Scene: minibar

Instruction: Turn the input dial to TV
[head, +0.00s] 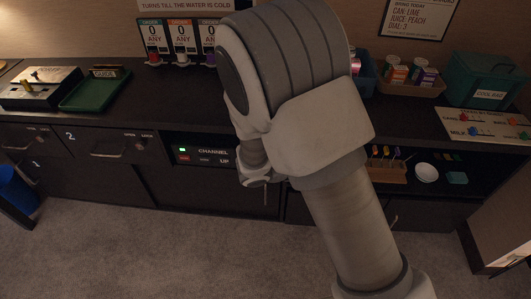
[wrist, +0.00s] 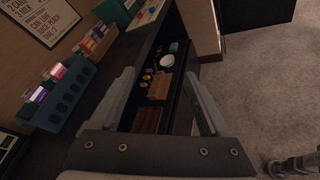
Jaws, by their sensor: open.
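A black panel (head: 202,156) with a green light and the words CHANNEL and UP is set in the counter front in the head view. My arm covers what lies to its right. I cannot make out an input dial or a TV mark in either view. My gripper (wrist: 160,76) is open and empty in the wrist view, its two fingers wide apart. Beyond it is the open shelf under the counter. In the head view my arm hides most of the gripper, so its distance from the panel cannot be told.
The dark counter (head: 110,108) carries a green tray (head: 95,92), a teal bin (head: 482,80) and a blue rack (wrist: 62,98). A white bowl (head: 427,172) is on the shelf below. A blue bin (head: 15,192) stands at far left. The carpet (head: 150,240) in front is clear.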

